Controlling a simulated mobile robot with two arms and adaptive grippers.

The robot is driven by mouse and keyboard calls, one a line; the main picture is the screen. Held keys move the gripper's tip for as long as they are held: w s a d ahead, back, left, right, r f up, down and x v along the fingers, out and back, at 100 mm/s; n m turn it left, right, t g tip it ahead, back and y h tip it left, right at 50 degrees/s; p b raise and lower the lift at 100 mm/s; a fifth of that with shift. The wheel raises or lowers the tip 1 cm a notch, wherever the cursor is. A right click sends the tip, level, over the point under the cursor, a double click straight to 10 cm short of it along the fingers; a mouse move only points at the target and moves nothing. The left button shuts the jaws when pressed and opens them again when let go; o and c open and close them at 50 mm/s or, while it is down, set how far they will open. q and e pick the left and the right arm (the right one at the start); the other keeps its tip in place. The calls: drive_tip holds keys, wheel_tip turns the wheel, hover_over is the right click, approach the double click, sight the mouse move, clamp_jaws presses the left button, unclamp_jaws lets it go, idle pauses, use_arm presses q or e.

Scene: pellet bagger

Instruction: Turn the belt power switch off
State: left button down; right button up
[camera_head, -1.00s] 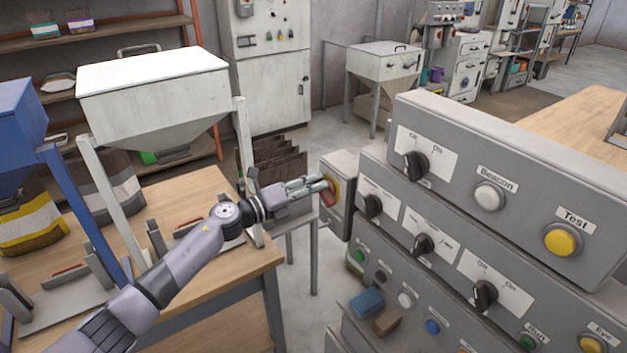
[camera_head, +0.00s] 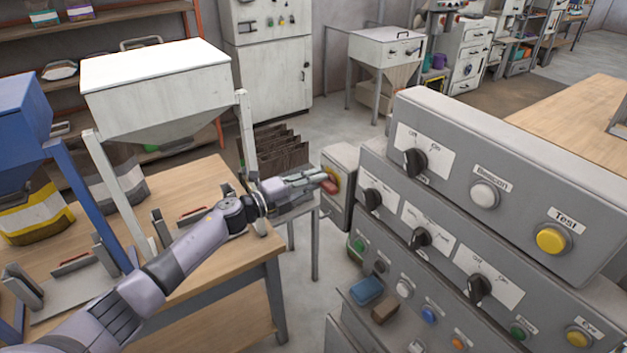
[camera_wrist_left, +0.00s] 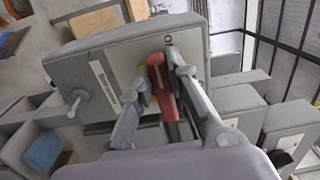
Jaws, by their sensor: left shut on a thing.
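The belt power switch has a red handle (camera_wrist_left: 162,88) on a yellow plate, mounted on a grey box (camera_wrist_left: 100,62). In the head view the red handle (camera_head: 329,184) shows at the fingertips, on the side of the grey box (camera_head: 341,208). My left gripper (camera_head: 322,180) is shut on the red handle. In the left wrist view the fingers of my left gripper (camera_wrist_left: 160,100) lie on either side of the handle, which stands roughly upright in that picture. My right gripper is not in view.
A stepped grey control panel (camera_head: 465,190) with several knobs and buttons stands right of the switch box. A white hopper (camera_head: 155,85) stands over a wooden table (camera_head: 200,270) on the left. A blue block (camera_head: 367,290) lies on the panel's low ledge.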

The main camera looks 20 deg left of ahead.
use_arm(q)
drive_tip(key=shift+d, duration=0.1)
drive_tip(key=c, duration=1.5)
unclamp_jaws()
drive_tip(key=v, duration=1.2)
drive_tip(key=shift+w+f, duration=0.1)
drive_tip(key=shift+f, duration=0.05)
